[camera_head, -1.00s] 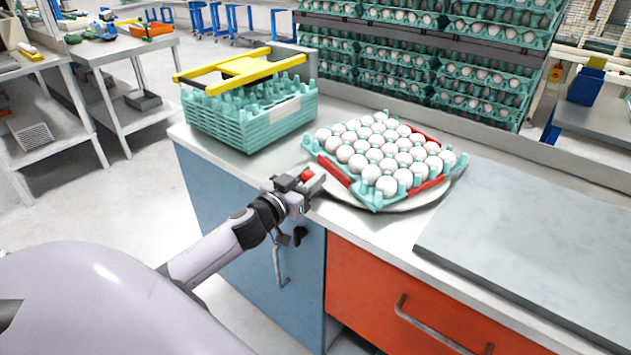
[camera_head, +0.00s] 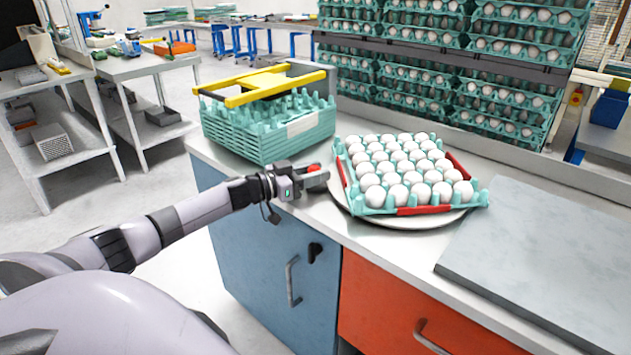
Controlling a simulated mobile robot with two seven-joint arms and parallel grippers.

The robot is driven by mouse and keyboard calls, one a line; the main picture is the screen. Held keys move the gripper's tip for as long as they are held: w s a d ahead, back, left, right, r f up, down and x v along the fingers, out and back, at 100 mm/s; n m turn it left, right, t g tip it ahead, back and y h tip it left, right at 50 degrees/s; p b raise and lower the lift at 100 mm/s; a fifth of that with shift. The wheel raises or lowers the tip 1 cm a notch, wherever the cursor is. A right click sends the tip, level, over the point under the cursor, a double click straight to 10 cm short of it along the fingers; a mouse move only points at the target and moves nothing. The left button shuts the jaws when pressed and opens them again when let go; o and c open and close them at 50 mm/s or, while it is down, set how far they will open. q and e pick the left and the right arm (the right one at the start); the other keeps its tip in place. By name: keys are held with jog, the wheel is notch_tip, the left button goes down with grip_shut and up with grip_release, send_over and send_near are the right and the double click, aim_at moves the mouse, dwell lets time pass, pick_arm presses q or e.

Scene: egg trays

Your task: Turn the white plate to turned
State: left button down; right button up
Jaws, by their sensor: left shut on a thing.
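The white plate (camera_head: 388,218) is a round disc lying on the counter, mostly covered by a teal egg tray with red strips on its sides (camera_head: 474,200). The tray is full of white eggs (camera_head: 410,168). Only the plate's front and left rim shows. My left gripper (camera_head: 318,180) is at the plate's left edge and is shut on the rim there. The exact contact is partly hidden by the fingers. My right gripper is not in view.
A stack of teal trays (camera_head: 270,135) with a yellow frame (camera_head: 262,88) stands just behind my left gripper. A grey slab (camera_head: 545,255) lies close to the plate's right. Tall stacks of filled egg trays (camera_head: 440,75) stand at the back.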

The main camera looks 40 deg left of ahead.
pick_arm(q)
jog(key=shift+w+a+r+h, duration=0.25)
jog(key=shift+w+r+h, duration=0.05)
dwell(0.4)
jog(key=c, duration=0.8)
grip_release()
jog(key=shift+f, duration=0.1)
jog(key=shift+s+a+f, duration=0.15)
jog(key=shift+s, duration=0.3)
jog(key=shift+v, duration=3.1)
